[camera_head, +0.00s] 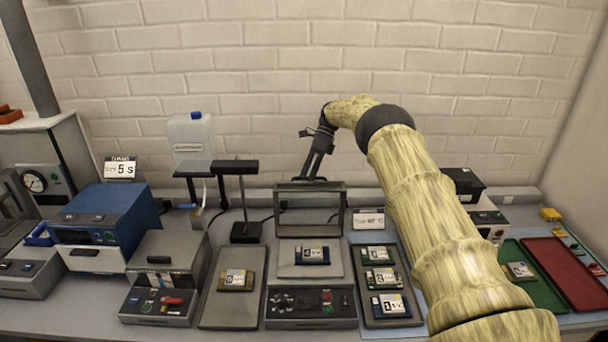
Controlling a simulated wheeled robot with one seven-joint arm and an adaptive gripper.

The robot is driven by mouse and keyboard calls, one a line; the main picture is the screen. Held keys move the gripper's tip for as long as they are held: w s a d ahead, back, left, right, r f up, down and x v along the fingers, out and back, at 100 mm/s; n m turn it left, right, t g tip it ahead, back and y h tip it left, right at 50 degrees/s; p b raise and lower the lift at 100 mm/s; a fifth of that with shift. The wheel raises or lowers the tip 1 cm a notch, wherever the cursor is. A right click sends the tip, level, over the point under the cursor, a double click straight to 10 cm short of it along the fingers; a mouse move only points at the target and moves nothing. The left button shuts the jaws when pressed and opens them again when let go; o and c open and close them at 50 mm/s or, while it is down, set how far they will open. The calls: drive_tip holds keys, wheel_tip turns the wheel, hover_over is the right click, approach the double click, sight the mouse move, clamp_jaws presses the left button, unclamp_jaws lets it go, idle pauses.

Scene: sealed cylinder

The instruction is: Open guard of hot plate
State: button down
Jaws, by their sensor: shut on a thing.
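The hot plate (335,268) stands in the middle of the bench, with knobs and buttons on its front panel. A board with a white label (312,255) lies on its flat top. The guard (345,213), a dark frame with a see-through pane, stands raised and roughly upright at the back of the plate. My gripper (314,178) comes down from above, at the guard's top edge, and is shut on the guard. The fingertips are small and partly hidden behind that edge.
A tray with one board (209,308) lies left of the plate, and a tray with several boards (408,318) lies right. A dark stand (246,233) is close at left. A small display (368,219) is right of the guard.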

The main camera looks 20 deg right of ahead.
drive_tip(key=shift+s+f, duration=0.15)
drive_tip(key=shift+f, duration=0.3)
drive_tip(key=c, duration=1.8)
unclamp_jaws()
drive_tip(key=o, duration=0.3)
drive_tip(key=shift+d, duration=0.15)
drive_tip(key=shift+w+r, duration=0.1)
drive_tip(key=shift+w, duration=0.1)
drive_tip(key=shift+r, duration=0.25)
wheel_tip(320, 180, up, 10)
drive_tip(key=shift+f, duration=0.15)
